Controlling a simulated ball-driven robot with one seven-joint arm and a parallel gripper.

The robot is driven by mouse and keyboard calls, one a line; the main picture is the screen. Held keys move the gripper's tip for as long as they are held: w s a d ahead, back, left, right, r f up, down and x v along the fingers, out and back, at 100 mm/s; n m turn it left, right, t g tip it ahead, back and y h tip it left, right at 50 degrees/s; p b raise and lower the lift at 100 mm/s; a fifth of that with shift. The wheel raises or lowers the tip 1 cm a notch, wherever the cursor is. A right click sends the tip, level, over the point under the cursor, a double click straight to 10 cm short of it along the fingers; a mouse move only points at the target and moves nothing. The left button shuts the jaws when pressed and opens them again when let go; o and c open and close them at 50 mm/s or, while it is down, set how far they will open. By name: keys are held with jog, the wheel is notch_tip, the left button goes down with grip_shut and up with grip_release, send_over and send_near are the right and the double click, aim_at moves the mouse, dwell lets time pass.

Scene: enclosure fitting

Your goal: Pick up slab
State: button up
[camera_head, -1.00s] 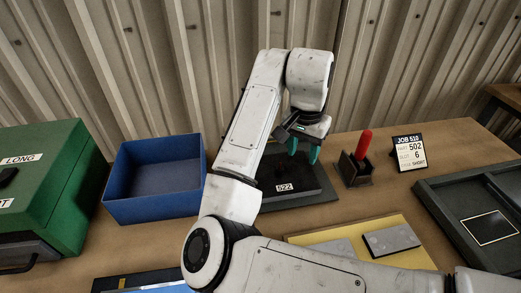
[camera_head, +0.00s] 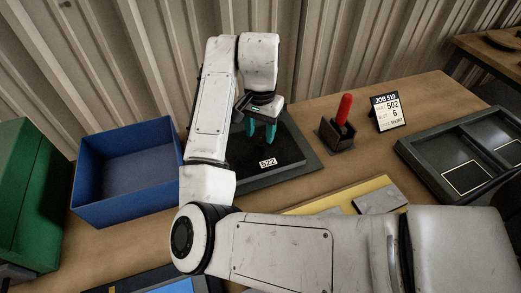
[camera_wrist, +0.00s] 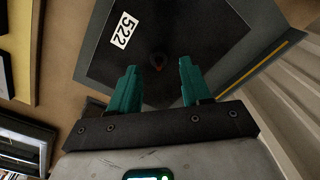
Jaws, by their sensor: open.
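A dark flat slab (camera_head: 243,158) with a white "522" label lies on a wider dark grey base (camera_head: 306,160) on the bench. In the wrist view the slab (camera_wrist: 185,38) fills the upper middle, with a small dark round feature near its centre. My gripper (camera_head: 261,133) is open, its teal fingers pointing down over the slab. In the wrist view the fingers (camera_wrist: 158,72) are apart with nothing between them, and the round feature shows just beyond the gap. My arm hides the slab's left side in the head view.
A blue open box (camera_head: 128,205) and a green case (camera_head: 32,195) stand left. A red-handled tool in a holder (camera_head: 338,135), a job card (camera_head: 387,113) and a dark compartmented tray (camera_head: 425,174) are right. Grey pieces (camera_head: 380,198) lie on a yellow board in front.

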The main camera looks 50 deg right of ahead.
aim_at(261, 140)
notch_tip(261, 140, down, 4)
jog(key=shift+r, duration=0.1)
grip_shut()
dwell(0.5)
